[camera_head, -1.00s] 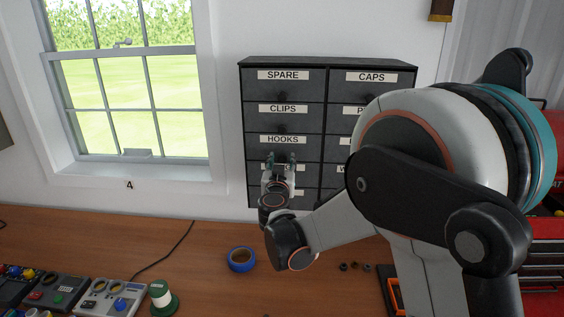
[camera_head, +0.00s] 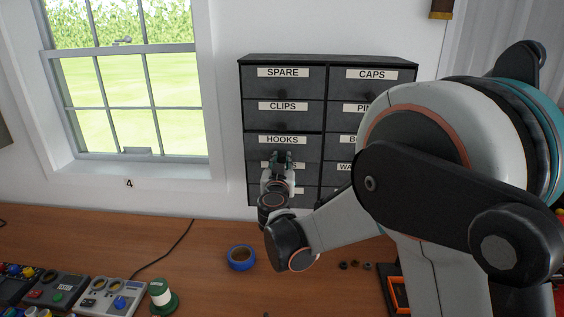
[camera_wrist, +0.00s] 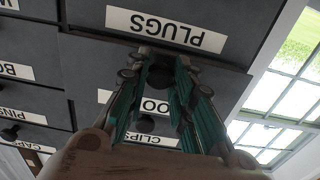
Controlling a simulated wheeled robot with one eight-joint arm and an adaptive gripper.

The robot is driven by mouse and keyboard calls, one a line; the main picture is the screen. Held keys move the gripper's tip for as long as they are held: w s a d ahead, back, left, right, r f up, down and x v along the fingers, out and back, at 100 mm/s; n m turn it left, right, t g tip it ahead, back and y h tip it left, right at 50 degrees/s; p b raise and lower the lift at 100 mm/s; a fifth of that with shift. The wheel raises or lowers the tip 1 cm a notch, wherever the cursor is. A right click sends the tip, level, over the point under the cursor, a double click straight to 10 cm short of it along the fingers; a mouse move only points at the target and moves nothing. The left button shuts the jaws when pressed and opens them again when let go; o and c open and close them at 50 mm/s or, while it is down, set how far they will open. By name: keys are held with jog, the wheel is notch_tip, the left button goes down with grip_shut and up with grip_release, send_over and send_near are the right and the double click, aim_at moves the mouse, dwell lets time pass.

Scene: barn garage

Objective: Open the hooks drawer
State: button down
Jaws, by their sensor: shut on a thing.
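The hooks drawer (camera_head: 257,146) is in the left column of a dark grey cabinet, third from the top, with a white HOOKS label (camera_head: 282,140). Its front appears to stand slightly out from its neighbours. My gripper (camera_head: 281,157) is in front of it, just below the label. In the wrist view, which is upside down, the teal fingers of my gripper (camera_wrist: 160,82) are closed around the dark knob (camera_wrist: 160,74) of that drawer. The HOOKS label is partly hidden there by the fingers.
The plugs drawer, with its PLUGS label (camera_wrist: 152,30), is directly below the hooks drawer. A wooden bench (camera_head: 205,292) runs under the cabinet, with blue tape (camera_head: 241,258) and a green spool (camera_head: 162,298) on it. A window (camera_head: 130,100) is at the left.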

jog(key=s+b, duration=0.1)
jog(key=s, duration=0.8)
jog(key=shift+s+a+b, duration=0.2)
jog(key=shift+b, duration=0.1)
jog(key=c, duration=1.4)
grip_release()
